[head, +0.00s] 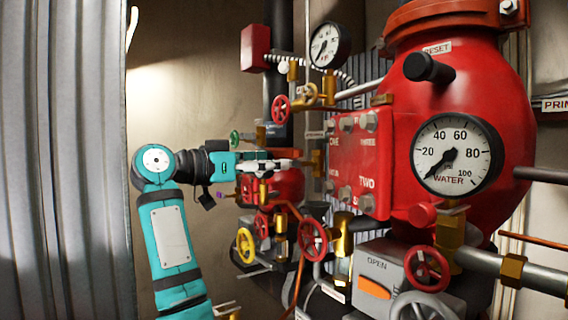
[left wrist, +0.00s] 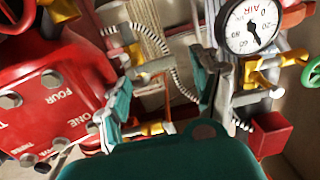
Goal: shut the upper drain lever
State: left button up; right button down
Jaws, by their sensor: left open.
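My left gripper (head: 290,163) reaches in from the left among the pipes in front of the red valve body. In the left wrist view its teal fingers (left wrist: 160,95) stand apart with nothing held between them. A brass fitting (head: 317,160) is just beyond the fingertips in the head view. Brass fittings on a grey pipe (left wrist: 155,72) show between and beyond the fingers in the left wrist view. I cannot tell for sure which part is the upper drain lever; the gripper and pipes partly hide that area. My right gripper is not in view.
The big red valve body (head: 500,100) with its water gauge (head: 457,153) fills the right. A red cover plate (head: 370,165) is right of the gripper. Red handwheels (head: 313,237) and a yellow handwheel (head: 245,245) sit below. An air gauge (head: 329,45) is above. A corrugated panel (head: 60,160) stands left.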

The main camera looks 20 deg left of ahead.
pick_arm(q)
jog(key=v, duration=0.7)
jog(key=shift+a+f, duration=0.1)
